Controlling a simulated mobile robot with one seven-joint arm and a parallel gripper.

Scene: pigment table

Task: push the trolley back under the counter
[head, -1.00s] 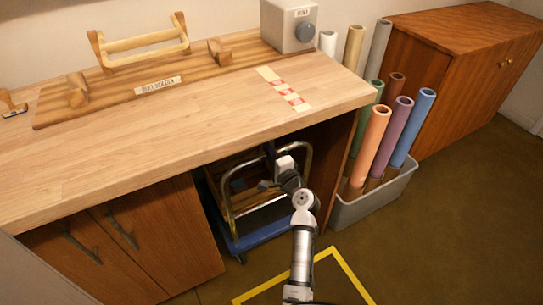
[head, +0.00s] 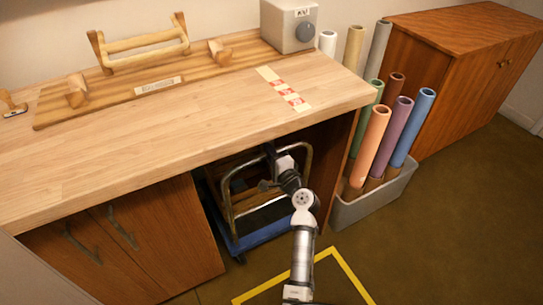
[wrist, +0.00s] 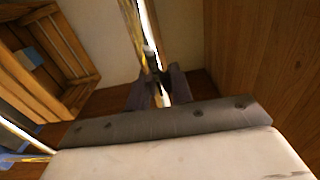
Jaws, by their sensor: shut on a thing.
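The trolley has a blue deck (head: 262,232) and a bent metal tube handle (head: 228,207). It stands in the open bay under the wooden counter (head: 180,130), with the deck's near edge around the bay's front. My gripper (head: 272,170) reaches under the counter's edge at the handle. In the wrist view my gripper (wrist: 155,88) is shut on the shiny handle tube (wrist: 134,25). The deck's far part is hidden in shadow and behind the handle.
A wooden crate (wrist: 75,45) shows in the wrist view. Cupboard doors (head: 140,245) flank the bay on the left. A grey bin (head: 375,203) of coloured rolls stands to the right. Yellow tape (head: 345,272) marks open floor in front.

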